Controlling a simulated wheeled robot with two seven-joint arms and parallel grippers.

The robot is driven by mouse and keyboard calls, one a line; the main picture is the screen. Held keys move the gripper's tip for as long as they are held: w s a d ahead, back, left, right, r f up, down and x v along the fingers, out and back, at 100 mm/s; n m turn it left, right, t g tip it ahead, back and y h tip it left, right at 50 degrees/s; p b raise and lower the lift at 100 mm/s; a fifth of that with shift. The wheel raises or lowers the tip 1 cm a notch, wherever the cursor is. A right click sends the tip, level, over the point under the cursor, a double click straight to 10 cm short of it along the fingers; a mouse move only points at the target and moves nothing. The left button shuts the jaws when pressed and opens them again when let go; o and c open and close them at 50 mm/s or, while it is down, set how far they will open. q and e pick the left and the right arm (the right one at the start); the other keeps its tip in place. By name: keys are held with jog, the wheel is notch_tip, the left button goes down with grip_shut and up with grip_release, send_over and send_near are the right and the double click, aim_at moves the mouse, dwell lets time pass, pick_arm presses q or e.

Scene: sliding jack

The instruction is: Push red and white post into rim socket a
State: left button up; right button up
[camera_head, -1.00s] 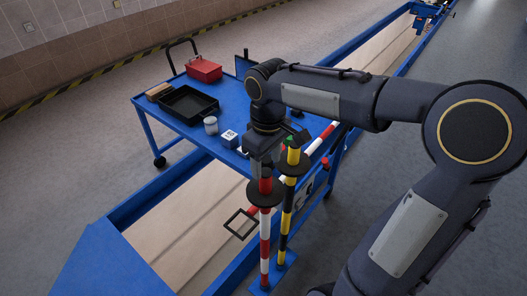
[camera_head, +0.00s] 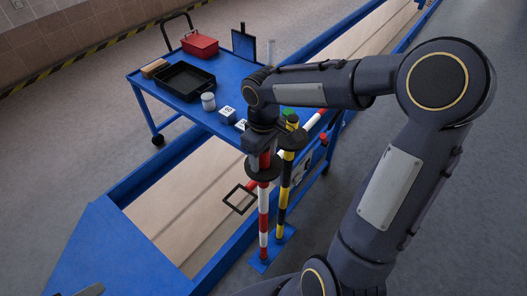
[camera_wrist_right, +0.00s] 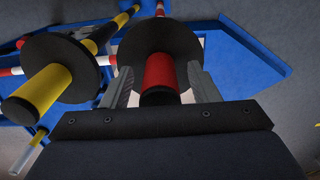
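The red and white post (camera_head: 263,215) stands upright on a small blue base plate (camera_head: 272,249) in the head view, with a black disc (camera_head: 263,169) near its top. My right gripper (camera_head: 262,148) is directly above that disc, pointing down around the post's top. In the right wrist view, the red top section (camera_wrist_right: 160,72) is between the two fingers of my right gripper (camera_wrist_right: 162,80), with narrow gaps on both sides. The fingers look open and hold nothing. I cannot make out rim socket a.
A yellow and black post (camera_head: 284,185) stands close beside, with its own disc (camera_wrist_right: 62,68). A blue trolley (camera_head: 143,86) with a black tray (camera_head: 184,80) and red box (camera_head: 200,44) is behind. A black square frame (camera_head: 228,191) lies left of the posts, over the blue-rimmed pit.

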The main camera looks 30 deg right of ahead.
grip_shut()
jog(key=shift+r+p, duration=0.6)
jog(key=shift+r, duration=0.15)
dwell(0.9)
jog(key=shift+r+p, duration=2.7)
jog(key=shift+r, duration=0.5)
